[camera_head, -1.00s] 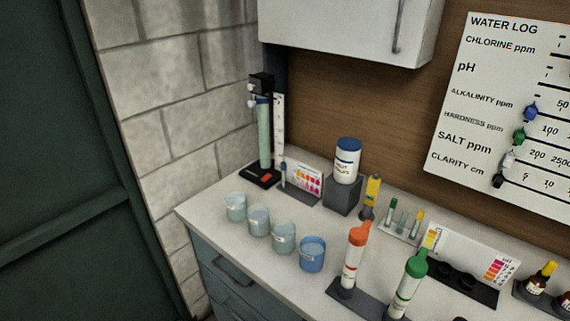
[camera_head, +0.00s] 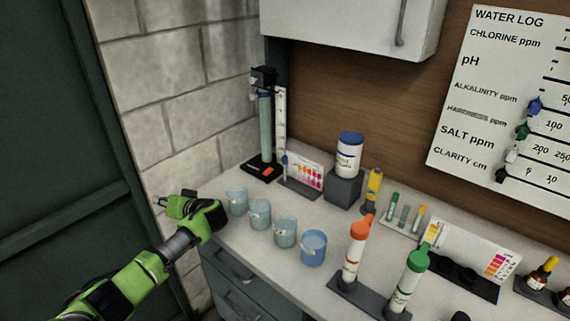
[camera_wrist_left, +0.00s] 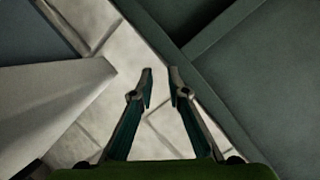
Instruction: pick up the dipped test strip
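My left gripper (camera_head: 162,201) is in the head view, left of the counter's corner and of the row of beakers. In the left wrist view its two fingers (camera_wrist_left: 161,82) stand apart with a narrow gap and nothing between them. They point at the wall and floor area. I cannot clearly make out a test strip. A small upright blue-topped piece (camera_head: 284,160) stands beside a colour chart card (camera_head: 305,172), too small to identify. A white bottle with a blue lid (camera_head: 349,153) stands on a dark block (camera_head: 343,187). My right gripper is not in view.
Several beakers stand along the counter's front edge; the leftmost beaker (camera_head: 237,200) is nearest my left gripper. An orange-capped tube (camera_head: 356,250) and a green-capped tube (camera_head: 408,285) stand to the right. A tall column (camera_head: 265,130) stands at the back. A dark green door (camera_head: 50,130) is left.

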